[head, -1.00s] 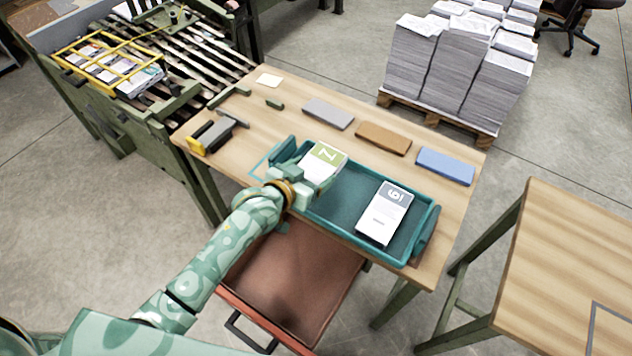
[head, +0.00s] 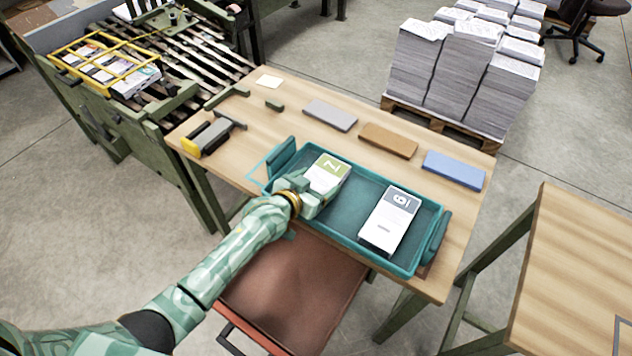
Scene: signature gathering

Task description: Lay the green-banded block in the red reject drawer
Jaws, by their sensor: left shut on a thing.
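The green-banded block (head: 328,171) is white with a green band marked with a letter. It is at the left end of the teal tray (head: 346,240) on the wooden table. My left gripper (head: 312,196) is shut on its near end; the arm hides part of the block, and I cannot tell whether it touches the tray floor. The red reject drawer (head: 290,290) is pulled out below the table's front edge, and its visible floor is bare. My right gripper is not in view.
A grey-banded block (head: 390,218) lies in the tray's right half. Grey (head: 330,115), brown (head: 388,140) and blue (head: 454,169) slabs lie behind the tray. A yellow-ended tool (head: 207,138) lies at the table's left. Another table (head: 575,270) stands at right.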

